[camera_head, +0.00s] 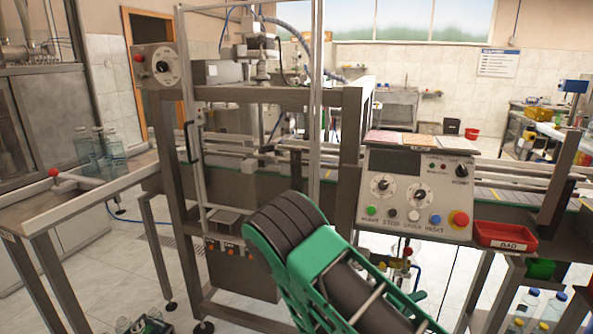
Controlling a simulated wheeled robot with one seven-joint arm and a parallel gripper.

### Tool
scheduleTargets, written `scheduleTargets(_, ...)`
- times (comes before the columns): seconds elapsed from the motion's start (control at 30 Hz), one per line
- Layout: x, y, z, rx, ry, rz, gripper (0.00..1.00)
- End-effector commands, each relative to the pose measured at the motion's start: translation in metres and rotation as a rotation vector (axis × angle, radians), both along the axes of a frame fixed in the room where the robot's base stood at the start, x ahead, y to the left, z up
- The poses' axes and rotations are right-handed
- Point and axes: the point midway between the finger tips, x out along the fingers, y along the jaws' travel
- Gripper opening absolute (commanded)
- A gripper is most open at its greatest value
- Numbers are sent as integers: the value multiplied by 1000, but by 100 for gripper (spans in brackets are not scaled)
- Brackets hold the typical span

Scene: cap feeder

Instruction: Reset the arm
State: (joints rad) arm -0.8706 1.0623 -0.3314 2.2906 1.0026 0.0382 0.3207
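My arm, green with a dark ribbed rounded joint, rises from the bottom edge into the middle of the head view. It stands in front of the machine's lower frame and hides part of it. I cannot make out my gripper or its fingers in this view. The cap feeder machine (265,95) has a grey metal frame and stands behind the arm. Its control panel (417,192) has dials, several coloured buttons and a red stop button (459,219).
A red tray (505,236) marked BAD sits right of the panel. Clear bottles (88,146) stand on the left table. A conveyor (500,190) runs right behind the panel. More bottles (527,303) stand low at the right. Tiled floor (110,275) shows at the left front.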

Motion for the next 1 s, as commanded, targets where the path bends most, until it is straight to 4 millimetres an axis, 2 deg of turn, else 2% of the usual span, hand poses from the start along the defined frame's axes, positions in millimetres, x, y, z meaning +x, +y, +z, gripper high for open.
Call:
scheduleTargets(0.03, -6, -13, 8, 40, -2, -61, 38)
scheduleTargets(0.2, -35, -50, 27, 167, 15, -250, 38)
scheduleTargets(0.5, -92, -92, 60, 406, 46, -534, 38)
scheduleTargets(0.7, -132, -107, 83, 575, 67, -682, 38)
scheduleTargets(1.0, -191, -112, 122, 832, 89, -834, 38)
